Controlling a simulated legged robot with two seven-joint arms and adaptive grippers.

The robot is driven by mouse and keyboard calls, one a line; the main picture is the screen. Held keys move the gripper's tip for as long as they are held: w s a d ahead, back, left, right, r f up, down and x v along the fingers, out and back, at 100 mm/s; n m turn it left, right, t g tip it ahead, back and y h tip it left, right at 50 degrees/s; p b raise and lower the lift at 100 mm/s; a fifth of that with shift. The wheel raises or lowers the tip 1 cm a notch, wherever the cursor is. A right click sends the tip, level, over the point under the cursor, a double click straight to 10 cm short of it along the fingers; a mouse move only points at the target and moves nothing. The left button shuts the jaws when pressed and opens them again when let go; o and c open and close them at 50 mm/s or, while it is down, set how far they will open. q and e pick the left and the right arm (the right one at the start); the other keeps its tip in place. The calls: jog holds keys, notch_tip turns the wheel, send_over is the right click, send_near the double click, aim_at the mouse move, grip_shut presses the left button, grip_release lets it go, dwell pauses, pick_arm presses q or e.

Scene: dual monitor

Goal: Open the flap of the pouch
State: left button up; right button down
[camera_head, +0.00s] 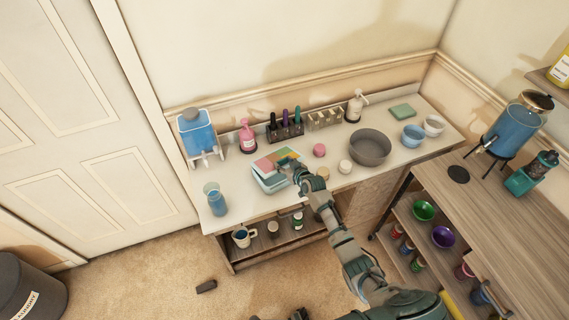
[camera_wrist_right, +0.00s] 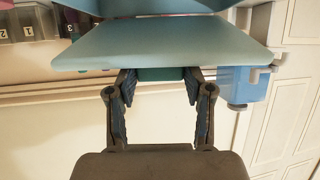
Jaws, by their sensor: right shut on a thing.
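The pouch (camera_head: 268,184) is light blue and lies on the white table, with a multicoloured panel on top. My right gripper (camera_head: 290,166) is at the pouch's right side, partly hiding it. In the right wrist view, the fingers (camera_wrist_right: 160,78) are on either side of a teal piece (camera_wrist_right: 160,74), and I hold it. A wide pale blue panel (camera_wrist_right: 165,44), seemingly the flap, spreads just above the fingertips. How far it is raised is hard to tell. Dark parts at the bottom edge of the head view may be my left gripper, mostly cut off.
Pink and white round items and a grey bowl (camera_head: 370,147) are to the right. A blue dispenser (camera_head: 197,133) stands at the back left.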

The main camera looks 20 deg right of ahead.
jog(key=w+r+g+p, duration=0.1)
jog(key=p, duration=0.1)
jog(key=w+a+r+g+p, duration=0.1)
jog(key=g, duration=0.1)
jog(key=w+r+g+h+p, duration=0.1)
jog(key=p, duration=0.1)
jog(key=shift+w+a+r+p, duration=0.2)
jog(key=shift+a+r+p, duration=0.05)
jog(key=shift+r+p, duration=0.05)
jog(key=shift+w+r+g, duration=0.1)
jog(key=shift+w+g, duration=0.2)
jog(key=shift+g, duration=0.2)
jog(key=shift+w+g, duration=0.15)
jog(key=shift+g, duration=0.15)
jog(key=shift+a+f, duration=0.1)
jog(key=shift+f, duration=0.2)
